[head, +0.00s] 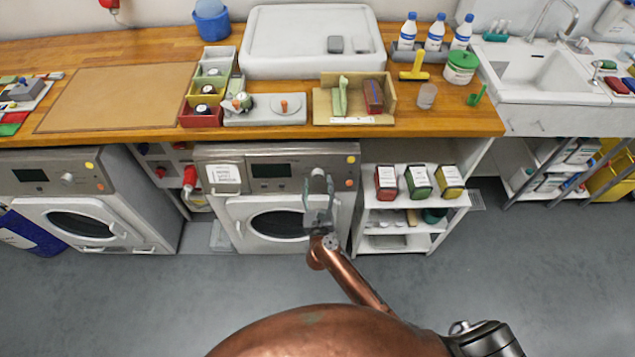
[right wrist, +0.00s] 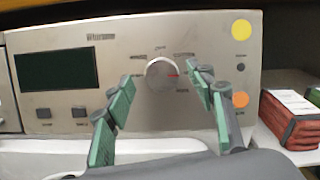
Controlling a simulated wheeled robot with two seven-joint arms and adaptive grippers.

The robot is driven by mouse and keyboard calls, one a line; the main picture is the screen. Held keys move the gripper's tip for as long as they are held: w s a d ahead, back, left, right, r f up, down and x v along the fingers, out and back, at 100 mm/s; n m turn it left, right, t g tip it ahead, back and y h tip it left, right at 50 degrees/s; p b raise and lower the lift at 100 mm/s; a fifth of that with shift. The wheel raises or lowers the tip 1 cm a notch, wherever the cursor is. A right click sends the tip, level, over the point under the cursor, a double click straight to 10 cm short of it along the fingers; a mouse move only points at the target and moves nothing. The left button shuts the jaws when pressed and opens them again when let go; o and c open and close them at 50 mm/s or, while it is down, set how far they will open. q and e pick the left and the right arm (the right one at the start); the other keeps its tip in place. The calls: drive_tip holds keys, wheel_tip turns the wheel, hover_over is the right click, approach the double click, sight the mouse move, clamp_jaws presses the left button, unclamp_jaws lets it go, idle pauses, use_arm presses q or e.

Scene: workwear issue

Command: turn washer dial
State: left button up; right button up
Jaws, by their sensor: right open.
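The washer (head: 235,207) in the middle of the head view has a silver front panel with a dark display and a round door. In the right wrist view the green-padded fingers of the right gripper (right wrist: 160,80) are open, one to each side of the dial. They appear apart from it, with nothing held. My left gripper is not in view.
A second washer (head: 125,205) stands to the left, with its own dial (head: 67,178). A white shelf (head: 410,215) with red, green and yellow boxes stands close on the right. The wooden counter (head: 150,50) above carries bins and trays. The grey floor in front is clear.

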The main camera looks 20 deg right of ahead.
drive_tip(key=shift+w+d, duration=0.15)
drive_tip(key=shift+w, duration=0.45)
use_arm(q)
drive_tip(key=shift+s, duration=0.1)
